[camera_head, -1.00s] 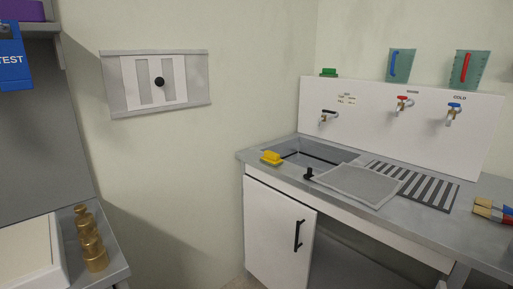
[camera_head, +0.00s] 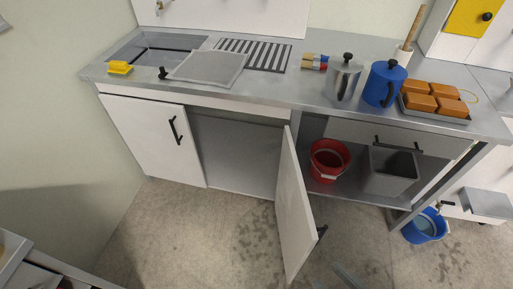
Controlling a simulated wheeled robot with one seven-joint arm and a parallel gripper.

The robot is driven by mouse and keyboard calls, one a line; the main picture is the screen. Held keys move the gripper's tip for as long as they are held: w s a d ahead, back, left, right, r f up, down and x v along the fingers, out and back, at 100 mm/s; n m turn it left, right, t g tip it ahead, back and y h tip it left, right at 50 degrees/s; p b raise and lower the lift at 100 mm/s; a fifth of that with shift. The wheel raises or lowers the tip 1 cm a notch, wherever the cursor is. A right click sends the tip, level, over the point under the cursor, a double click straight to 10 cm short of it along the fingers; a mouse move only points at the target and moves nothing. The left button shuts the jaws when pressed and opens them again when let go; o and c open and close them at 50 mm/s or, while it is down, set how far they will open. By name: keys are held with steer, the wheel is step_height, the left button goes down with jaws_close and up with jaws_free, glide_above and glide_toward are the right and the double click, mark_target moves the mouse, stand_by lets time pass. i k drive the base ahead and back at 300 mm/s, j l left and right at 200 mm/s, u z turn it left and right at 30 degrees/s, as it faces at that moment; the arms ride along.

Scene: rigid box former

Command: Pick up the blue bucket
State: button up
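The blue bucket (camera_head: 424,228) stands on the floor at the far right, beside the right end of the sink bench. It is open at the top, and I cannot make out anything inside it. A blue jug with a black knob (camera_head: 384,84) stands on the worktop and is a separate thing. My gripper is not clearly in view.
A cabinet door (camera_head: 294,208) stands open into the room. A red bucket (camera_head: 329,160) and a grey bin (camera_head: 390,172) sit on the low shelf. A grey box (camera_head: 486,203) is right of the blue bucket. The floor (camera_head: 200,235) in front is mostly clear.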

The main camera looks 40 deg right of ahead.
mark_target(426, 226)
steer(key=k+l+u, duration=0.1)
steer(key=l, duration=0.4)
steer(key=k+l+u, duration=0.1)
steer(key=k+l, duration=0.25)
steer(key=k+l+u, duration=0.1)
steer(key=k+l, duration=0.15)
steer(key=l, duration=0.3)
steer(key=k+l+u, duration=0.1)
steer(key=k+l, duration=0.2)
steer(key=l, duration=0.1)
